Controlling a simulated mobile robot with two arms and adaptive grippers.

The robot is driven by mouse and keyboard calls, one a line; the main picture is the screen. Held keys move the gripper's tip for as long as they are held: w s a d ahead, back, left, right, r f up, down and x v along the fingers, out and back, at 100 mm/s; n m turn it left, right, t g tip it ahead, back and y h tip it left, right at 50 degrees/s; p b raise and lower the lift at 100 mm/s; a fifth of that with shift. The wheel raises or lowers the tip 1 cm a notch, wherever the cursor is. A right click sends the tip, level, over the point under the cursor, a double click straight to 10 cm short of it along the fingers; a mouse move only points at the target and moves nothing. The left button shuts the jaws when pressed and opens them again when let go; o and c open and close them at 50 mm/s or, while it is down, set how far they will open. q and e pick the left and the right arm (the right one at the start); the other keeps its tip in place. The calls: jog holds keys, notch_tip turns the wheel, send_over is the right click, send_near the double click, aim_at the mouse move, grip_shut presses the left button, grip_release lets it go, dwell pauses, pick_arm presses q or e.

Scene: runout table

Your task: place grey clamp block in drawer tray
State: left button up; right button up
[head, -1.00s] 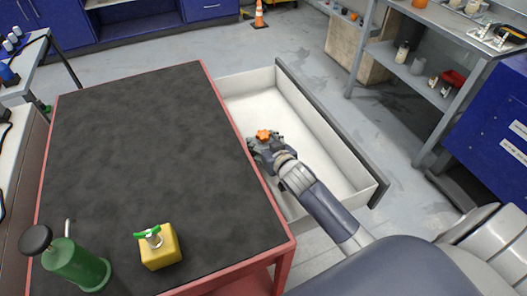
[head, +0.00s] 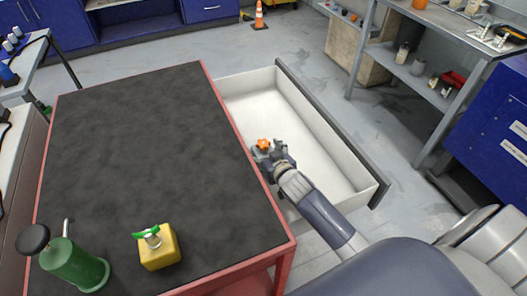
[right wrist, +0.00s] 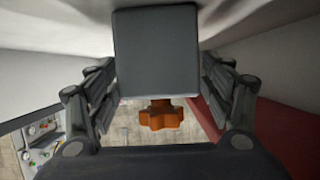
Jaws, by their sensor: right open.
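The grey clamp block (right wrist: 155,55) shows in the right wrist view as a dark grey block with an orange star knob, between my right gripper's fingers. In the head view its orange knob (head: 263,144) shows near the drawer's left side, and the grey body is mostly hidden. My right gripper (head: 268,155) is open around the block, with narrow gaps beside it in the wrist view. The drawer tray (head: 290,110) is pulled out, white inside, with a bare floor. I cannot tell whether the block touches that floor. My left gripper is out of view.
The black-topped, red-edged table (head: 140,140) stands left of the drawer. A yellow block with a green handle (head: 159,250) and a green bottle-like object (head: 75,266) stand at its near end. Shelves (head: 420,75) stand at the right. Most of the tabletop is clear.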

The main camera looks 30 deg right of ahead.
jog(key=shift+r, duration=0.15)
jog(key=shift+v, duration=3.75)
